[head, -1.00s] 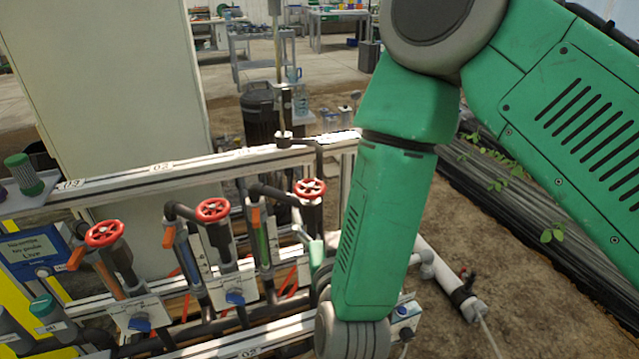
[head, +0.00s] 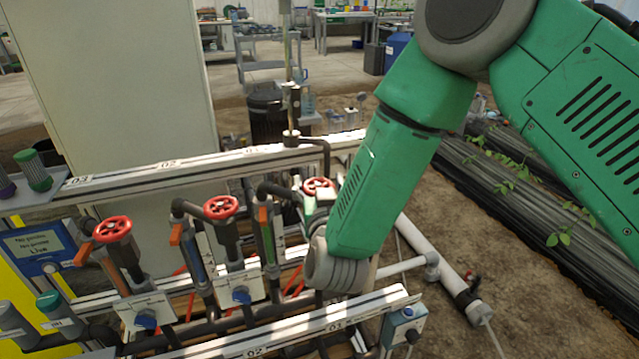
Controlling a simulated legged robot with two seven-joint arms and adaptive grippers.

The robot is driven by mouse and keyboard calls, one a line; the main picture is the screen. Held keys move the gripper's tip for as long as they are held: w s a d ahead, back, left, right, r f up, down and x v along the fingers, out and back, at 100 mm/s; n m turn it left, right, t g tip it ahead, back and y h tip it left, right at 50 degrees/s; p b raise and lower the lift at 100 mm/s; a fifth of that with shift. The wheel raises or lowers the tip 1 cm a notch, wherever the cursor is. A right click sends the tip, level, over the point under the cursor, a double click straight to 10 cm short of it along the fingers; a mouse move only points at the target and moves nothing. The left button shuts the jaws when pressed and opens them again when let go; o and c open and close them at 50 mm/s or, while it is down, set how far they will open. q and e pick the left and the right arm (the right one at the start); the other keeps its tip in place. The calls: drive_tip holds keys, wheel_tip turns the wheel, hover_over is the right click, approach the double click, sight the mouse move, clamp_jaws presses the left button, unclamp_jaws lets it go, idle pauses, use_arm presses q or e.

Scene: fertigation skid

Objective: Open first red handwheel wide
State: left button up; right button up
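Three red handwheels stand in a row on the skid: a left one (head: 112,229), a middle one (head: 221,207) and a right one (head: 319,185). The rail label near the right one seems to read 01. My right arm reaches down from the upper right. Its wrist is in front of and below the right handwheel, and my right gripper (head: 316,200) points up at that wheel's near side. The gripper covers part of the wheel's near edge and stem. Its fingers are small and partly hidden, so their opening and any contact are unclear. My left gripper is out of view.
White rails (head: 180,166) run behind and in front of the valves. Orange levers and blue knobs (head: 241,295) sit close below the wheels. A blue-grey box (head: 403,326) is on the front right. A tall pale cabinet (head: 115,80) stands behind. Bare soil lies right.

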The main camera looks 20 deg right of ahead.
drive_tip(key=shift+a, duration=0.35)
drive_tip(key=c, duration=0.6)
drive_tip(key=shift+a, duration=0.1)
drive_tip(key=shift+c, duration=0.5)
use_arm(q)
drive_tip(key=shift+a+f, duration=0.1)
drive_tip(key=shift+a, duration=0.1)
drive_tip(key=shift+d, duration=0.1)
use_arm(e)
drive_tip(key=shift+d, duration=0.3)
drive_tip(key=shift+a+y, duration=0.15)
drive_tip(key=shift+y, duration=0.15)
